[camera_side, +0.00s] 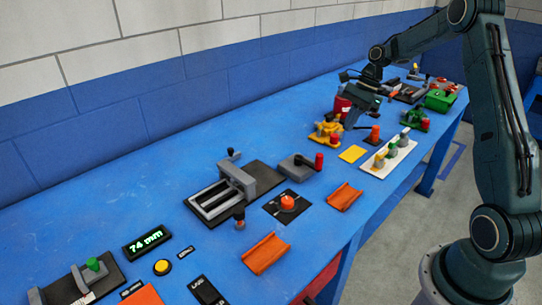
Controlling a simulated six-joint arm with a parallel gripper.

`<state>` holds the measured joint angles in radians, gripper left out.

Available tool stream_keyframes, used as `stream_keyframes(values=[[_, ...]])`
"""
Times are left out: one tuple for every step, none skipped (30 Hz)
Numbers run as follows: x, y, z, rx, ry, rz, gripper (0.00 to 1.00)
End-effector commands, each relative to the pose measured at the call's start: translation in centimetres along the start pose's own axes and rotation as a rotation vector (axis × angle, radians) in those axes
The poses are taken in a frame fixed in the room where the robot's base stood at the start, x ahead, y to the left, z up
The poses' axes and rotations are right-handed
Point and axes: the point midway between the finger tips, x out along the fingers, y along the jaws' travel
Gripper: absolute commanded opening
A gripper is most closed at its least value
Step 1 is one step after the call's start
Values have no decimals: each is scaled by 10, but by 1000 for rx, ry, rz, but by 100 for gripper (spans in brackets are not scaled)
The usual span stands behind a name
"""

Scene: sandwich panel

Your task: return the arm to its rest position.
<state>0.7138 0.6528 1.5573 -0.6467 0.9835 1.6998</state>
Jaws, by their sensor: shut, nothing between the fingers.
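My gripper (352,118) is shut and empty. It hangs at the end of my arm over the far half of the blue table (130,200), pointing down. In the picture its tip is just above an orange-red piece (374,135) and a yellow fixture (327,130). I cannot tell exactly how high it is above the table.
A white board with coloured knobs (388,157), a green fixture (415,117) and a red cylinder (341,105) are near the gripper. A grey slotted fixture (222,195), orange trays (266,253) and a display reading 74 mm (147,241) are nearer. The blue-and-white wall (110,110) runs behind the table.

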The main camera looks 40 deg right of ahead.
Motion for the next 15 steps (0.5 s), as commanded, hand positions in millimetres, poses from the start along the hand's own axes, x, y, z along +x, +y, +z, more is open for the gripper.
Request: stream_keyframes(values=[[-6, 0, 0, 0, 1, -2, 0], [-8, -1, 0, -1, 1, -3, 0], [-11, -1, -1, 0, 1, -3, 0], [-12, 0, -1, 0, 1, -2, 0], [-13, 0, -1, 1, 1, -1, 0], [-15, 0, -1, 1, 1, -1, 0], [-15, 0, -1, 1, 1, -1, 0], [-16, 0, 0, 1, 1, -1, 0], [-16, 0, 0, 1, 1, -1, 0], [-16, 0, 0, 0, 1, -1, 0], [-16, 0, 0, 0, 1, -1, 0], [-16, 0, 0, -2, 1, -1, 0], [-17, 0, 1, -4, 2, -1, 0], [-17, 0, 2, -8, 3, -2, 0], [-18, 1, 4, -16, 5, -3, 0]])
